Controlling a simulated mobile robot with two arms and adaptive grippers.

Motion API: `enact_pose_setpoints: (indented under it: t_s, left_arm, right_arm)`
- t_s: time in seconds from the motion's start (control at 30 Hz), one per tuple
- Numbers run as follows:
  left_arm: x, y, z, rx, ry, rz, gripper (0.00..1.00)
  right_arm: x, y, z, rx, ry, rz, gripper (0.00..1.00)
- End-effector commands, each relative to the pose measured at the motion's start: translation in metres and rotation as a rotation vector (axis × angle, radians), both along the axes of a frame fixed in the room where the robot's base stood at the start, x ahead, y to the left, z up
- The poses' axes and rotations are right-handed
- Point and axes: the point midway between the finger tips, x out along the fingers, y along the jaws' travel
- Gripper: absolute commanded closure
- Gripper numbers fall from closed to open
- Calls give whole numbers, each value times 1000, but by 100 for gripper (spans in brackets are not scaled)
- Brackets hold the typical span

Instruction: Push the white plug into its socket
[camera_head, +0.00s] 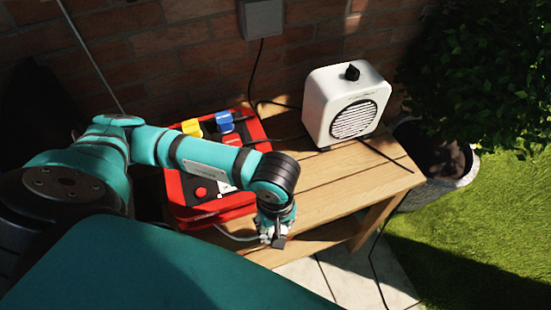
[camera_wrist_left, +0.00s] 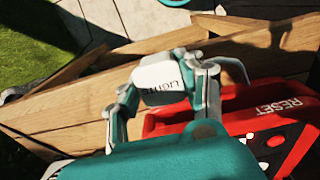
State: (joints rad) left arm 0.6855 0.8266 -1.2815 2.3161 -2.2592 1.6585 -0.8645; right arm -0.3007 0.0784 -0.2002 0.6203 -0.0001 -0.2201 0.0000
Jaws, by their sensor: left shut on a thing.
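The white plug (camera_wrist_left: 160,75), with dark lettering on it, is held between the two fingers of my left gripper (camera_wrist_left: 165,92) in the left wrist view. In the head view my left gripper (camera_head: 276,233) is over the table's front edge, to the right of the red socket box (camera_head: 232,213). A white cable (camera_head: 234,237) runs from near the box to the gripper. The plug itself is hard to make out in the head view. The box also shows at the right of the left wrist view (camera_wrist_left: 240,122), marked RESET. I cannot make out the white plug's socket; my arm covers part of the box.
A yellow plug (camera_head: 192,127) and a blue plug (camera_head: 224,122) stand at the box's back. A white heater-like appliance (camera_head: 345,105) is on the wooden table (camera_head: 335,185). A brick wall (camera_head: 200,50) is behind. The table's middle is mostly clear.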

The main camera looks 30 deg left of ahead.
Motion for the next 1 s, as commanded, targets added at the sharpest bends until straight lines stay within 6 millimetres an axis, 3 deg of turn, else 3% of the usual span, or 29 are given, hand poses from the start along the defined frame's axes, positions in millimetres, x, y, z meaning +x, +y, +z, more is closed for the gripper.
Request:
enact_pose_setpoints:
  t_s: [0.17, 0.4, 0.6, 0.73, 1.0]
  left_arm:
    - [16, 6, 14, 8, -6, -104, 91]
    - [59, 25, 75, 18, -5, -538, 91]
    - [76, 34, 118, 6, -2, -824, 91]
    - [78, 36, 128, 1, -1, -899, 91]
    - [78, 36, 129, 0, 0, -910, 91]
  right_arm:
    - [0, -1, 0, -1, 0, 1, 60]
    - [0, -2, 0, -3, -1, 1, 60]
    - [0, -2, 0, -3, -1, 1, 60]
    - [0, -2, 0, -3, -1, 1, 60]
    - [1, -2, 0, -3, -1, 1, 60]
